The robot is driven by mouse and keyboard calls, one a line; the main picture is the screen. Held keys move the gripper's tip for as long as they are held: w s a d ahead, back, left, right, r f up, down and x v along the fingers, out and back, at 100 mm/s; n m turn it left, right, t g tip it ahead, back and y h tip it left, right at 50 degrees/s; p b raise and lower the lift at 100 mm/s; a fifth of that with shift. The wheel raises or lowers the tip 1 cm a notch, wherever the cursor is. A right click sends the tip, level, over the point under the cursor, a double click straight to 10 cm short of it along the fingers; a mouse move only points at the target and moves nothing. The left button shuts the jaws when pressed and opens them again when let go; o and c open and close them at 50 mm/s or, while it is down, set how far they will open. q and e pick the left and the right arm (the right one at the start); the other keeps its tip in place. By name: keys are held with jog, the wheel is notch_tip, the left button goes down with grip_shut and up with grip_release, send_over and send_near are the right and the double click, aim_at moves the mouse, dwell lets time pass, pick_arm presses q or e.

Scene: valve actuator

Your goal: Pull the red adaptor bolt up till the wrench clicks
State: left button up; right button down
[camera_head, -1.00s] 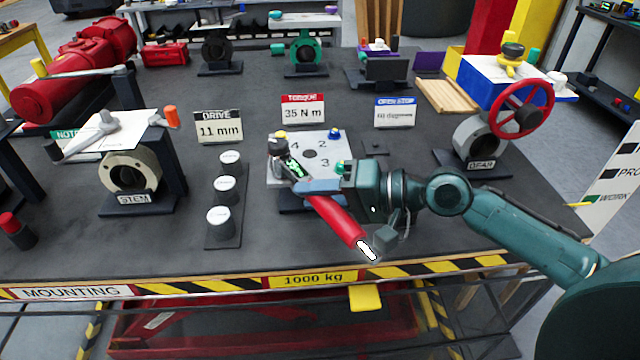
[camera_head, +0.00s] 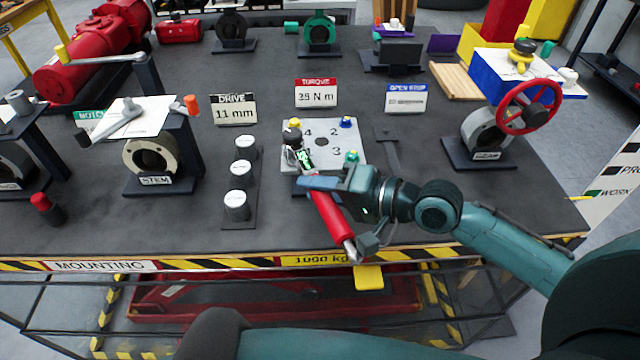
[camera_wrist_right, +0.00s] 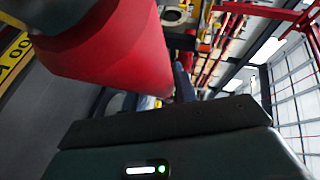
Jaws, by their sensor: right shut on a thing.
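The torque wrench (camera_head: 328,214) has a red handle, a green-lit display and a dark head. My right gripper (camera_head: 318,184) is shut on the wrench near the top of its red handle. The handle points toward the table's front edge, and it fills the upper left of the wrist view (camera_wrist_right: 115,50). The wrench head (camera_head: 293,139) is over the left side of the light adaptor plate (camera_head: 320,141). Yellow (camera_head: 294,123), blue (camera_head: 346,122) and green (camera_head: 352,156) bolts show on the plate. I see no red bolt; the head and gripper hide part of the plate. My left gripper is out of view.
Several white-topped cylinders (camera_head: 237,200) stand left of the plate. The STEM stand (camera_head: 152,158) is further left, and the GEAR stand with a red handwheel (camera_head: 528,107) is at right. A TORQUE sign (camera_head: 316,94) stands behind the plate. The striped table edge (camera_head: 210,263) lies in front.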

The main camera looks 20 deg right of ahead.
jog(key=shift+r, duration=0.15)
jog(key=shift+a, duration=0.3)
jog(key=shift+a+m+t+h, duration=0.9)
jog(key=shift+m+t+h, duration=0.1)
jog(key=shift+m, duration=0.1)
jog(key=shift+a, duration=0.15)
jog(key=shift+w+a+m+t+h, duration=0.15)
jog(key=shift+a+m+t+h, duration=0.55)
jog(key=shift+a+m+h, duration=0.35)
